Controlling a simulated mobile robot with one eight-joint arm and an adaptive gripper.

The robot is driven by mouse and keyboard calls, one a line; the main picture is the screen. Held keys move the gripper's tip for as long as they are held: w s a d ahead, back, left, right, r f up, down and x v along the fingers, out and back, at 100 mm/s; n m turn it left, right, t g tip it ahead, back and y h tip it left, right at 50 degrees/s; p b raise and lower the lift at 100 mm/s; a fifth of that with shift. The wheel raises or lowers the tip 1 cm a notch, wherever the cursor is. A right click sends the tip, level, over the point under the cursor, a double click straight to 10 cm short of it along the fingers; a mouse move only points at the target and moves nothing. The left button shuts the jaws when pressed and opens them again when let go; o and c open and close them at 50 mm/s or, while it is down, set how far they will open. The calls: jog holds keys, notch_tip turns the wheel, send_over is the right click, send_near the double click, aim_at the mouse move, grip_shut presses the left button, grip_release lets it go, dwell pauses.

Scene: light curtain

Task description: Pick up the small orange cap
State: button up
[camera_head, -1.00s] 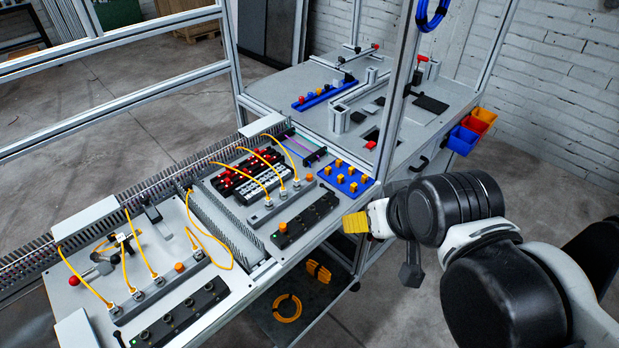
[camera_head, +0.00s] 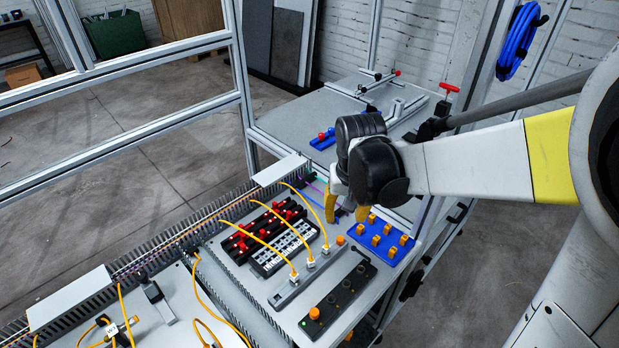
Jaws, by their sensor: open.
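One small orange cap (camera_head: 340,240) sits on the grey panel beside the row of cable sockets, left of the blue tray (camera_head: 372,254). Another orange cap (camera_head: 314,313) sits on the near end of a black socket strip (camera_head: 338,298). I cannot tell which one the task names. Several orange pieces (camera_head: 389,229) stand in the blue tray. My gripper (camera_head: 346,210) points down with its yellow fingers apart and empty.
Yellow cables (camera_head: 270,243) arch over the panel left of my gripper, above red-and-black and white terminal blocks (camera_head: 283,250). An upright aluminium post (camera_head: 426,230) stands right of the tray. A second bench (camera_head: 300,108) lies behind.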

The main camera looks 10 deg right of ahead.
aim_at(340, 239)
jog(key=f+b, duration=0.2)
jog(key=f, duration=0.2)
jog(key=w+f+b, duration=0.1)
jog(key=f, duration=0.3)
jog(key=f+b, duration=0.2)
jog(key=f, duration=0.1)
jog(key=shift+w+f+b, duration=0.3)
jog(key=shift+w+f, duration=0.1)
jog(key=shift+r, duration=0.1)
jog(key=c, duration=0.9)
